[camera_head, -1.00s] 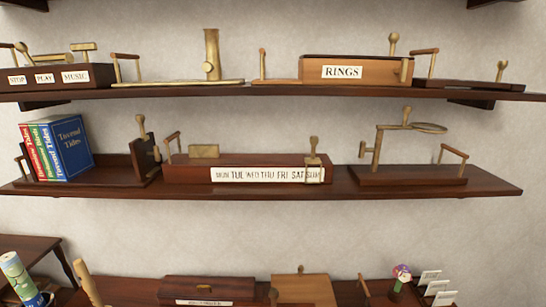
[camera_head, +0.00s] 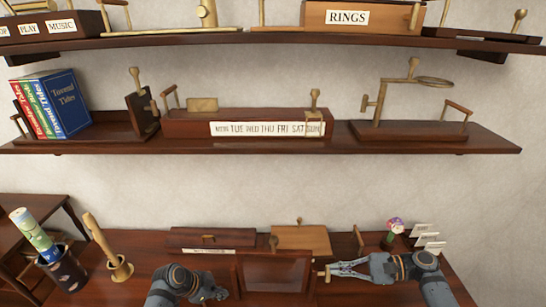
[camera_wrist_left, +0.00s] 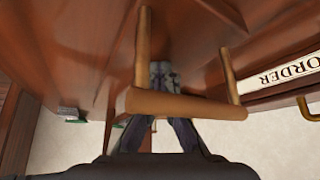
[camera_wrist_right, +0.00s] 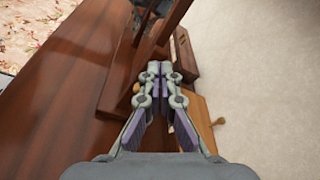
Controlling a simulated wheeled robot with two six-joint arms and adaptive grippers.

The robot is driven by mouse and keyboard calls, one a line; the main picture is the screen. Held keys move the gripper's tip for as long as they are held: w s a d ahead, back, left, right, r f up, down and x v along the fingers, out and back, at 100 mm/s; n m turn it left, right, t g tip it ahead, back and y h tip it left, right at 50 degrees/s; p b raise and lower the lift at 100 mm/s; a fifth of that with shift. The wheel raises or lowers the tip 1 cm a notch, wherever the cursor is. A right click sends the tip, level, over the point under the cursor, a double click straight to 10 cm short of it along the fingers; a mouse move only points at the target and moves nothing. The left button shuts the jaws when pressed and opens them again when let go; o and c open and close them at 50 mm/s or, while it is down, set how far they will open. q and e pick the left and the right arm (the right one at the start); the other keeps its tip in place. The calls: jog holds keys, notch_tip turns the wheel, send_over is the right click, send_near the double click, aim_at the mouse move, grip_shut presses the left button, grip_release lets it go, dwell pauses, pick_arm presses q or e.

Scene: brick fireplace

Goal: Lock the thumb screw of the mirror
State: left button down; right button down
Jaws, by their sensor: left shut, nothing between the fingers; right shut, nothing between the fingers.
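A dark wooden framed panel, seemingly the mirror (camera_head: 272,274), stands upright on the lower table between my grippers. A small light-coloured knob, seemingly its thumb screw (camera_head: 323,273), sticks out from its right side. My right gripper (camera_head: 334,269) is shut and empty, its tips pointing at the knob; I cannot tell whether they touch. In the right wrist view the right fingertips (camera_wrist_right: 161,68) are beside the dark frame (camera_wrist_right: 122,65). My left gripper (camera_head: 222,294) is shut and empty left of the panel. In the left wrist view a wooden handle (camera_wrist_left: 185,105) partly covers its fingers.
Behind the panel are a dark labelled box (camera_head: 210,238) and a light wooden box (camera_head: 301,238). A pot with rolled tubes (camera_head: 62,272) and a cup with a wooden stick (camera_head: 120,268) stand at left. Cards (camera_head: 427,238) stand at right. A loaded shelf (camera_head: 400,143) hangs above.

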dwell(0.4)
jog(key=d, duration=0.6)
jog(key=shift+s+r, duration=0.15)
jog(key=shift+r, duration=0.2)
jog(key=s+a+f, duration=0.1)
jog(key=s+a, duration=0.2)
jog(key=a, duration=0.3)
jog(key=shift+f, duration=0.15)
dwell(0.6)
jog(key=shift+w+f, duration=0.35)
jog(key=shift+w, duration=0.2)
dwell(0.7)
